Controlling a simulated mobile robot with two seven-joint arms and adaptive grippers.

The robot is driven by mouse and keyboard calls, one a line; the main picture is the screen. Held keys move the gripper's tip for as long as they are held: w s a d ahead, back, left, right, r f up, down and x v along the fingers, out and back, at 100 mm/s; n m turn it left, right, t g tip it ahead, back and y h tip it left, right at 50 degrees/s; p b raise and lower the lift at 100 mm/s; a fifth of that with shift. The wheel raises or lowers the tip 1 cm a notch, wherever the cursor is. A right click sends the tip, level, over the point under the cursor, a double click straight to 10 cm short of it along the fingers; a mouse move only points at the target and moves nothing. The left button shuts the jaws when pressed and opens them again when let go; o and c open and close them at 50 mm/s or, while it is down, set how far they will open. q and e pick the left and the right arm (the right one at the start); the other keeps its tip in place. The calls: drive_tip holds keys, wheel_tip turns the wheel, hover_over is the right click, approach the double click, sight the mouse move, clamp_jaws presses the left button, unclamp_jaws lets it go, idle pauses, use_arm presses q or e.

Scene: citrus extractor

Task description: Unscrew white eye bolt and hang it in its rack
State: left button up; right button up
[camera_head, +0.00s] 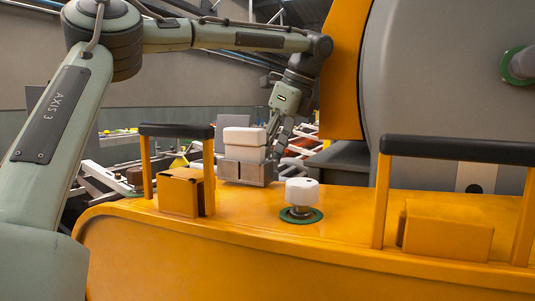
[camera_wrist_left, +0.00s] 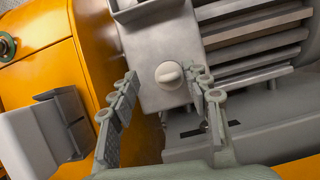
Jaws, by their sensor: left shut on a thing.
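The white eye bolt (camera_wrist_left: 168,75) shows in the left wrist view as a small pale rounded head against a grey plate (camera_wrist_left: 160,40). My left gripper (camera_wrist_left: 161,80) has a finger on each side of it. The fingertips stand apart with the bolt head between them; the exact contact is hard to make out. In the head view my left gripper (camera_head: 276,128) reaches down behind the orange housing, and the eye bolt is not seen there. I cannot pick out its rack. My right gripper is in neither view.
The orange housing (camera_head: 250,255) fills the foreground. On it stand a white knob on a green ring (camera_head: 302,192), a pale block in a grey holder (camera_head: 244,172) and black-topped handrails (camera_head: 177,130). A large grey drum (camera_head: 440,80) is on the right. Grey ribs (camera_wrist_left: 255,40) lie beside the plate.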

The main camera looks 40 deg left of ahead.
use_arm(q)
drive_tip(key=shift+w+a+m+t, duration=0.1)
drive_tip(key=shift+w+m+t, duration=0.35)
drive_tip(key=shift+m, duration=0.55)
drive_tip(key=shift+w+f+m+t, duration=0.1)
drive_tip(key=shift+m+t, duration=0.1)
drive_tip(key=shift+m, duration=0.4)
drive_tip(key=shift+w+f+m+t, duration=0.1)
drive_tip(key=shift+m+t, duration=0.05)
drive_tip(key=shift+m, duration=0.45)
drive_tip(key=m+t, duration=0.1)
drive_tip(key=m, duration=0.3)
drive_tip(key=shift+s+a+r+t, duration=0.1)
drive_tip(key=shift+s+r+t, duration=0.05)
drive_tip(key=shift+s+t, duration=0.25)
drive_tip(key=m+h, duration=0.1)
drive_tip(key=m, duration=0.2)
drive_tip(key=shift+t, duration=0.4)
